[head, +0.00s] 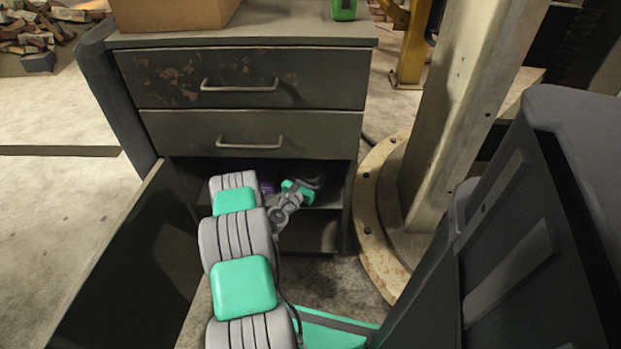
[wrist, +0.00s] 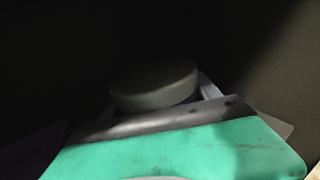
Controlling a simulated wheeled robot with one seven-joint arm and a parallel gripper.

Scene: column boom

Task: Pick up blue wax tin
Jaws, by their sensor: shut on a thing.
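A round, flat-topped tin (wrist: 154,84) shows in the wrist view, held at my gripper. It looks dull grey in the deep shadow, so I cannot tell whether it is blue. My gripper (head: 312,183) reaches into the open lower compartment of the grey cabinet (head: 232,121), below its two drawers. In the wrist view my gripper is shut on the tin; a pale finger shows beside the tin's right edge, and the green and grey body hides its lower front. The tin cannot be made out in the head view.
A small purple object (head: 267,187) sits in the compartment left of my gripper. The cabinet's door (head: 135,270) hangs open at the left. A thick metal column (head: 450,120) stands close at the right. A cardboard box (head: 170,14) and a green object (head: 344,10) are on top.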

